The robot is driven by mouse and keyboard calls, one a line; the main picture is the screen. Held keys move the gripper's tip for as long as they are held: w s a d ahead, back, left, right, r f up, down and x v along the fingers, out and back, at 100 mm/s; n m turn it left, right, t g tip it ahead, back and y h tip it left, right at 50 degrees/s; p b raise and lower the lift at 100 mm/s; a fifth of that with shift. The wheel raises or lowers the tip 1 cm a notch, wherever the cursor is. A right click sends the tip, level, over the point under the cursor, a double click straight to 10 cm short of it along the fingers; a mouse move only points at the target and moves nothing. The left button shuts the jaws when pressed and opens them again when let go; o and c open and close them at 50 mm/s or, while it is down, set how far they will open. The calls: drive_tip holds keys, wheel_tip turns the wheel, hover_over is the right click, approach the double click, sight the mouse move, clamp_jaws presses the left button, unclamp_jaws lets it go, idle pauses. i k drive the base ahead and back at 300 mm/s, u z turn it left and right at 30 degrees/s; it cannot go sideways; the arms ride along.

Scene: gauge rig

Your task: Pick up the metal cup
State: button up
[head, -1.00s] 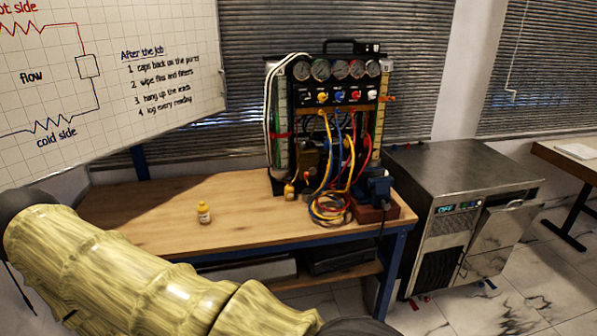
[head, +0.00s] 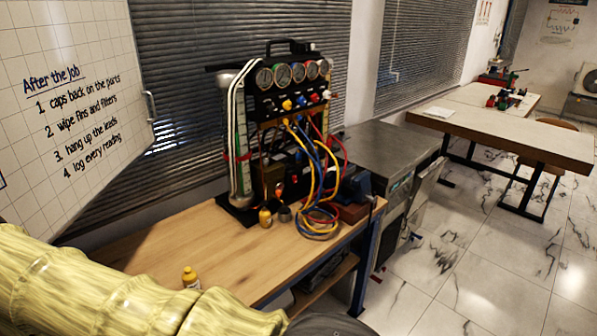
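A small grey, cup-shaped thing (head: 284,214), which looks like the metal cup, stands on the wooden workbench (head: 175,240). It is at the foot of the gauge rig (head: 293,90), just right of a small yellow bottle (head: 265,217) and left of the coiled hoses (head: 318,222). It is too small to make out in detail. My arm, in a yellowish sleeve, crosses the lower left of the head view. My gripper is out of view, so its fingers and anything in them are hidden.
Another yellow bottle (head: 190,277) stands near the bench's front edge, partly behind my arm. A whiteboard (head: 75,110) hangs at the left. A steel-topped machine (head: 390,150) stands right of the bench. Tiled floor (head: 450,270) is open at the right.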

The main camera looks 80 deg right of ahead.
sight(285, 213)
drive_tip(key=z, duration=0.65)
drive_tip(key=i, duration=0.8)
drive_tip(key=z, duration=0.9)
